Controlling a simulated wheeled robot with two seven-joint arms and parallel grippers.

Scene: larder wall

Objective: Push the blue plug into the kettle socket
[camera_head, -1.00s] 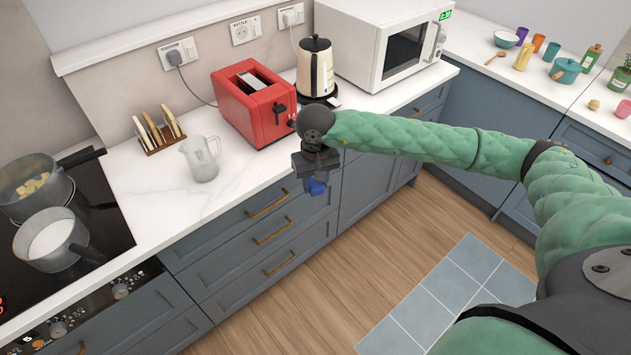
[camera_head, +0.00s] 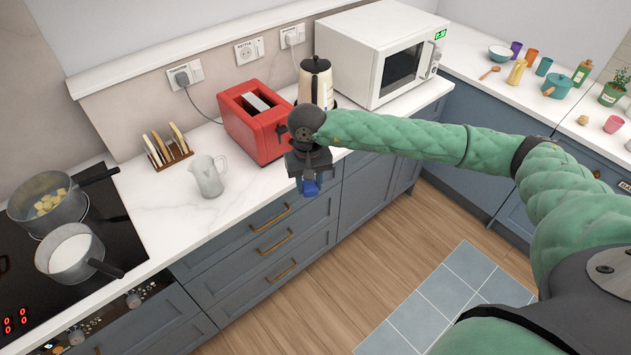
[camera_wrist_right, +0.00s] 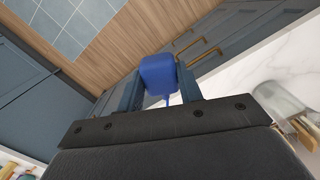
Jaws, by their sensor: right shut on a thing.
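My right gripper (camera_head: 305,178) is shut on the blue plug (camera_head: 311,187), which it holds in the air in front of the drawer fronts, near the counter's edge. In the right wrist view the blue plug (camera_wrist_right: 158,75) sits between the two fingers (camera_wrist_right: 160,90), with a thin blue piece hanging below it. The kettle socket (camera_head: 249,50), a white wall plate labelled KETTLE, is on the back wall above the red toaster. No plug shows in it. My gripper is well apart from it, lower and nearer. My left gripper is not in view.
The red toaster (camera_head: 256,122), the cream kettle (camera_head: 315,80) and the microwave (camera_head: 376,52) stand along the counter near the wall. A grey plug (camera_head: 183,79) fills the left socket. A glass jug (camera_head: 207,176) and toast rack (camera_head: 168,148) stand left. Pans sit on the hob (camera_head: 92,255).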

